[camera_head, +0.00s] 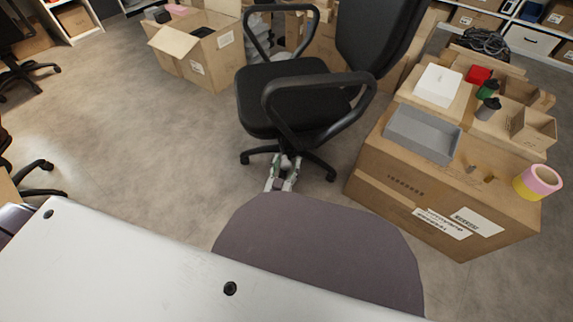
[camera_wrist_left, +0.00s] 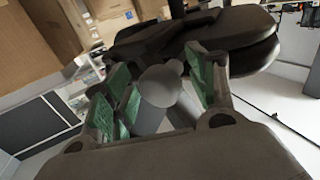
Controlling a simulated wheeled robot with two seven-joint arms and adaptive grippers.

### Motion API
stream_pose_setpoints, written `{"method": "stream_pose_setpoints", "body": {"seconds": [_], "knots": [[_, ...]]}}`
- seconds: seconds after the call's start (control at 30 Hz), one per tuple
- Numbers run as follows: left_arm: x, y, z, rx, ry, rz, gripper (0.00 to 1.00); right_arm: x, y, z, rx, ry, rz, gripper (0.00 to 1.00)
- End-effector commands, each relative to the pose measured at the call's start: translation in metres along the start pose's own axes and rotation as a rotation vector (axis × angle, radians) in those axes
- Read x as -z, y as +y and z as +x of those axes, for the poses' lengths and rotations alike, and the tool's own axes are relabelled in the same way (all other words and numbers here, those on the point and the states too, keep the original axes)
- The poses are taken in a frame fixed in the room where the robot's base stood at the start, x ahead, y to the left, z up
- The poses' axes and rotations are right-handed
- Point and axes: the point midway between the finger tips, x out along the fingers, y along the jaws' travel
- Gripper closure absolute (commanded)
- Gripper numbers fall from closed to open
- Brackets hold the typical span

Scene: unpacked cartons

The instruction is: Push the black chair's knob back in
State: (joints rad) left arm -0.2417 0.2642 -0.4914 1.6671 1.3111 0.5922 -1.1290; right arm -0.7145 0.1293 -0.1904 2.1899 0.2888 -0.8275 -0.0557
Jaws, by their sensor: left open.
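The black chair (camera_head: 290,90) stands beyond me in the head view, its seat level and one armrest towards me. My left gripper (camera_head: 283,178) is low in front of the chair's near side, by its legged base. In the left wrist view the fingers with green pads are spread apart. A grey cylinder with a round end (camera_wrist_left: 160,86), seemingly the chair's knob, shows between them; I cannot tell whether the pads touch it. The dark chair parts (camera_wrist_left: 225,35) show behind it. The knob cannot be made out in the head view. My right gripper is not in view.
A large carton (camera_head: 390,185) stands close on the right, with a grey tray (camera_head: 422,134), a white box (camera_head: 438,85) and a tape roll (camera_head: 537,182) on top. An open carton (camera_head: 200,50) stands behind left. Floor left of the chair is clear.

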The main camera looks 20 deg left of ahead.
Motion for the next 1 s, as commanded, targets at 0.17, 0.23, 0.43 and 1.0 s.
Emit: {"method": "stream_pose_setpoints", "body": {"seconds": [0.17,0.23,0.43,1.0], "knots": [[0.000,0.000,0.000,0.000,0.000,0.000,0.50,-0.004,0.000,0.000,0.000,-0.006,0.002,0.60],[0.000,0.000,0.000,0.000,0.000,0.000,0.59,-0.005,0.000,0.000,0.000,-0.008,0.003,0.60],[0.000,0.000,0.000,-0.001,0.000,0.000,0.85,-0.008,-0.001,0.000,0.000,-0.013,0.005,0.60],[0.002,-0.011,0.025,-0.003,0.002,0.003,1.00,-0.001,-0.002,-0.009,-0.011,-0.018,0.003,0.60]]}}
